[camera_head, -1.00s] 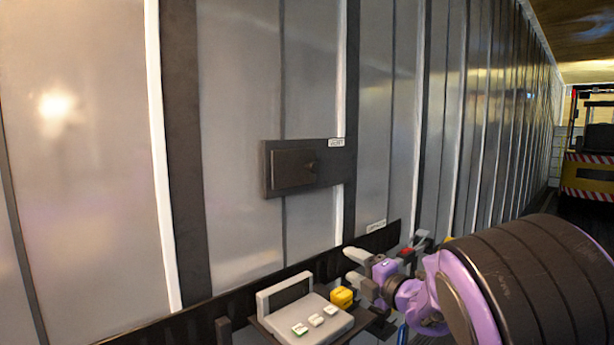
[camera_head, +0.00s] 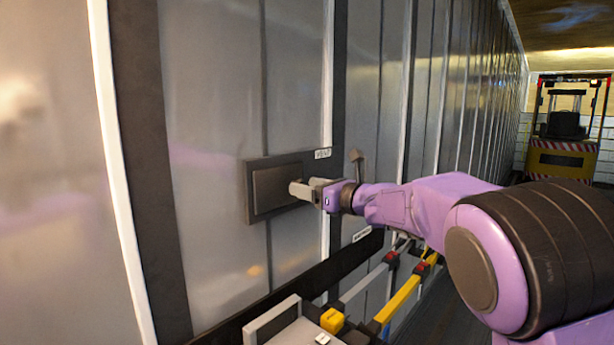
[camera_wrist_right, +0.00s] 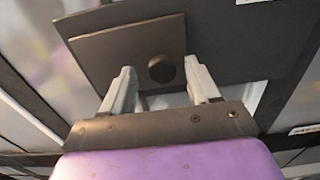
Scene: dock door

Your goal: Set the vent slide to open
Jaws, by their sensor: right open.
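The vent slide (camera_head: 276,188) is a dark square plate on a dark backing panel (camera_head: 248,205) fixed to the grey ribbed wall. A small white label (camera_head: 322,154) sits above its right side. In the right wrist view the slide (camera_wrist_right: 115,55) carries a round dark knob (camera_wrist_right: 161,68). My right gripper (camera_head: 297,188) is at the right part of the slide and hides the knob in the head view. In the wrist view its two pale fingers (camera_wrist_right: 160,88) stand apart, one on each side of the knob, with visible gaps. My left gripper is not in view.
Below are a grey box with a pale handle (camera_head: 272,318), a yellow block (camera_head: 333,320), and grey and yellow bars with red parts (camera_head: 398,300). A yellow forklift (camera_head: 562,150) stands far right. The wall left of the panel is clear.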

